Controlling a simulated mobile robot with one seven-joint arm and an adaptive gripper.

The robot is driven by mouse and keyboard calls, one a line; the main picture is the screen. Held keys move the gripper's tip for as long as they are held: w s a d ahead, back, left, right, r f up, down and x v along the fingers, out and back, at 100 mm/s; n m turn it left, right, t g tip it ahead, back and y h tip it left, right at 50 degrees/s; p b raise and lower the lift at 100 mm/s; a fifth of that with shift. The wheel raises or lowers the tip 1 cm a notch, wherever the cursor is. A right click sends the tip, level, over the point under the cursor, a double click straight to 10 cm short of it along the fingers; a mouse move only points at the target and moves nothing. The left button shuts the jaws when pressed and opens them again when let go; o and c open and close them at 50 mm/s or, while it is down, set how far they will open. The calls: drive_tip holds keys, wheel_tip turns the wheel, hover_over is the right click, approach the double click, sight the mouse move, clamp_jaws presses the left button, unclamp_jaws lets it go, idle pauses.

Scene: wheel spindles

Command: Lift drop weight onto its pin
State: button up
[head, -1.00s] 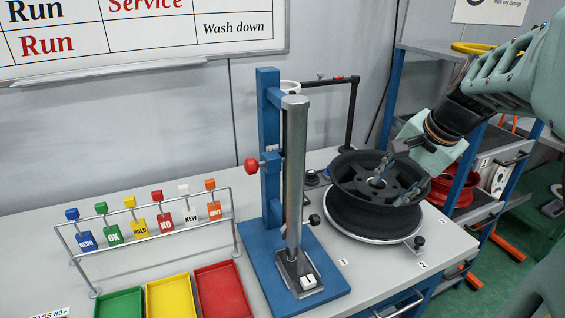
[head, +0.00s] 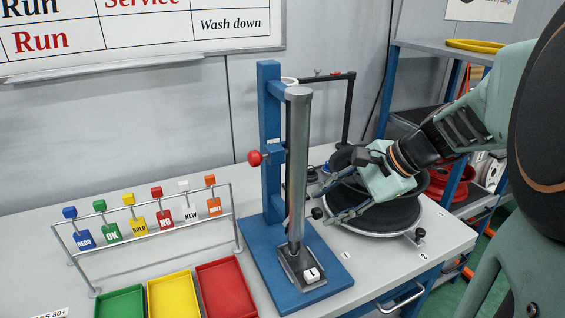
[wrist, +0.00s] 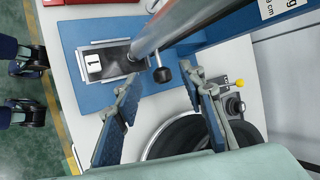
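A tall grey cylinder (head: 298,160), seemingly the drop weight's tube, stands upright in front of a blue post (head: 268,130). A black knob (head: 317,213) sticks out low on its right side; it also shows in the wrist view (wrist: 161,75). A red-knobbed pin (head: 255,158) sits higher, on the left of the post. My gripper (head: 327,202) is right of the cylinder, fingers pointing toward the knob. In the wrist view my gripper (wrist: 160,82) is open, with the knob between the fingertip ends and no visible contact. I cannot tell whether the weight is inside the cylinder.
The stand has a blue base (head: 258,250) and a plate with a block marked 1 (head: 312,274). A black wheel (head: 385,212) on a turntable lies under my gripper. A tag rack (head: 150,225) and coloured trays (head: 222,290) are left. A black frame (head: 350,110) stands behind.

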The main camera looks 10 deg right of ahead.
sight(313, 214)
drive_tip(key=shift+x, duration=2.1)
drive_tip(key=shift+c, duration=0.5)
clamp_jaws()
